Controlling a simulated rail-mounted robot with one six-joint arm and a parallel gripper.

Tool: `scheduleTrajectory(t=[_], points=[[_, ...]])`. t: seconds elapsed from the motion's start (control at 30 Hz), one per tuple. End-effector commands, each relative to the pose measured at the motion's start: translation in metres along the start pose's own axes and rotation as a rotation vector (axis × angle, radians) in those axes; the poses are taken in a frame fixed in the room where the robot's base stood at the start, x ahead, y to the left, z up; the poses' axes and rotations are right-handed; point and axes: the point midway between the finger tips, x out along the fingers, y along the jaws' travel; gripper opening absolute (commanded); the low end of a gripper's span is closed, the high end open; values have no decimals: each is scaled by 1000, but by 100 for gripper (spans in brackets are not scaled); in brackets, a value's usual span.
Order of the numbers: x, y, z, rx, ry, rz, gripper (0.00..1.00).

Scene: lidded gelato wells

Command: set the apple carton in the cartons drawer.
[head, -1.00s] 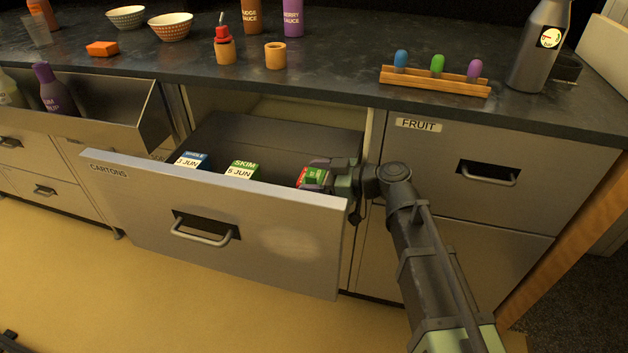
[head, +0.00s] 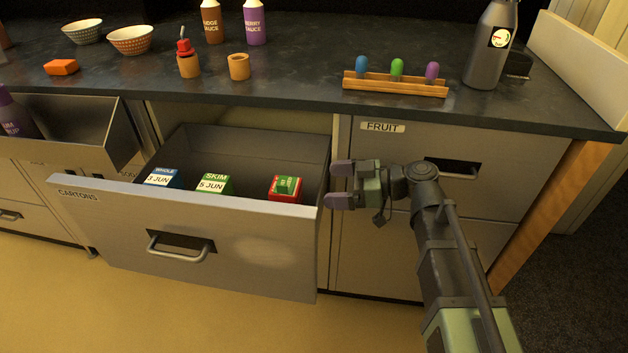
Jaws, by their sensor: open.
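The cartons drawer (head: 120,219), labelled CARTONS, is pulled open below the counter. The apple carton appears to be the red and green carton (head: 286,190); it stands inside at the drawer's right end, its lower part hidden by the drawer front. My gripper (head: 334,186) is open and empty, just right of the drawer's right end and apart from the red and green carton.
Another open drawer (head: 70,147) at the left holds a purple bottle (head: 12,115). The closed FRUIT drawer (head: 420,150) is behind my arm. The dark counter (head: 300,85) above holds bowls, sauce bottles, a rack of coloured scoops (head: 395,85) and a grey bottle (head: 490,45).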

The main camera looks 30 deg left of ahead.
Motion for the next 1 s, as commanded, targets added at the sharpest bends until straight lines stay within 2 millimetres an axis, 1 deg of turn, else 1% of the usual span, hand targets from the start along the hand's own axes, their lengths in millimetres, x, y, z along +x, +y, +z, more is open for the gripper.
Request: scheduleTrajectory(t=[0.07,0.23,0.27,0.33,0.37,0.47,0.5,0.57,0.6,0.7,0.73,0.8,0.87,1.0], points=[[-3,0,0,0,0,0,94],[-3,0,1,3,-2,1,94],[-5,-1,3,14,-13,4,94],[-21,-5,19,97,-88,30,94],[-33,-8,32,165,-147,55,94],[-100,-28,92,518,-416,227,94],[-133,-41,118,692,-529,339,94],[-186,-63,151,947,-676,540,94],[-219,-80,169,1101,-753,685,94],[-285,-118,196,1388,-869,1019,94],[-299,-127,200,1443,-887,1096,94],[-319,-140,205,1523,-910,1220,94],[-326,-144,206,1549,-918,1265,94],[-326,-142,207,1551,-918,1269,94]])
